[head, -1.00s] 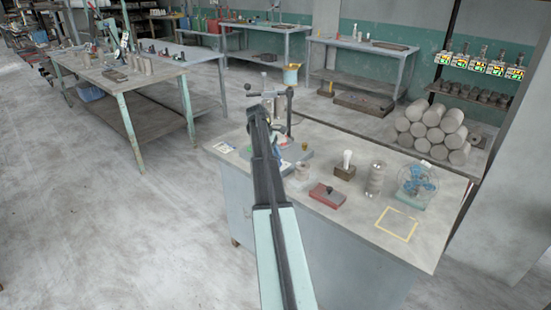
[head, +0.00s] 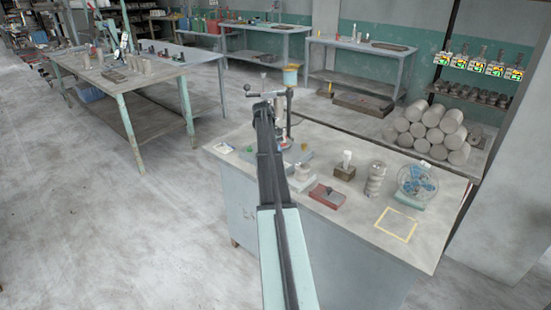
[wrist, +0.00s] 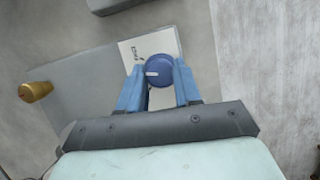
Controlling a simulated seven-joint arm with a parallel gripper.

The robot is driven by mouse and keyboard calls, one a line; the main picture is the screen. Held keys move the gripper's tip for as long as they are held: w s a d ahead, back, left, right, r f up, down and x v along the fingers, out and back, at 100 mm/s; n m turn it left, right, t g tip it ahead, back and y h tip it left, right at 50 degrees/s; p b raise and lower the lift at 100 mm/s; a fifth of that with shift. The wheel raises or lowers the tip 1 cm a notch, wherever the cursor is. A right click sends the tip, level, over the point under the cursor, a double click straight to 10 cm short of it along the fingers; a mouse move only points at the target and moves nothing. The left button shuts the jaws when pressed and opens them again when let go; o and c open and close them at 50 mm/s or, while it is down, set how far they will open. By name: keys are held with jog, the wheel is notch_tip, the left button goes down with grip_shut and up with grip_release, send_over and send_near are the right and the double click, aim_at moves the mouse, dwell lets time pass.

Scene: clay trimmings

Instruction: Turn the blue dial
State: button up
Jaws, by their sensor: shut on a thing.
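The blue dial (wrist: 160,70) is round and dark blue, with a white mark pointing left in the wrist view. It sits over a white printed plate (wrist: 132,52) on a grey surface. My gripper (wrist: 160,80) has its two blue fingers on either side of the dial, shut on it. In the head view my arm reaches over the near bench and hides the dial. The fingertips cannot be made out there.
The near bench (head: 345,220) holds a red box (head: 327,195), a stacked cylindrical piece (head: 375,178), a fan (head: 417,182) and a yellow square outline (head: 396,224). A brass-coloured knob (wrist: 36,91) stands left of the dial.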

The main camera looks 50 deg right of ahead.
dwell(0.3)
jog(key=o, duration=1)
jog(key=shift+o, duration=0.2)
jog(key=shift+r, duration=0.15)
jog(key=v, duration=0.7)
jog(key=shift+r, duration=0.1)
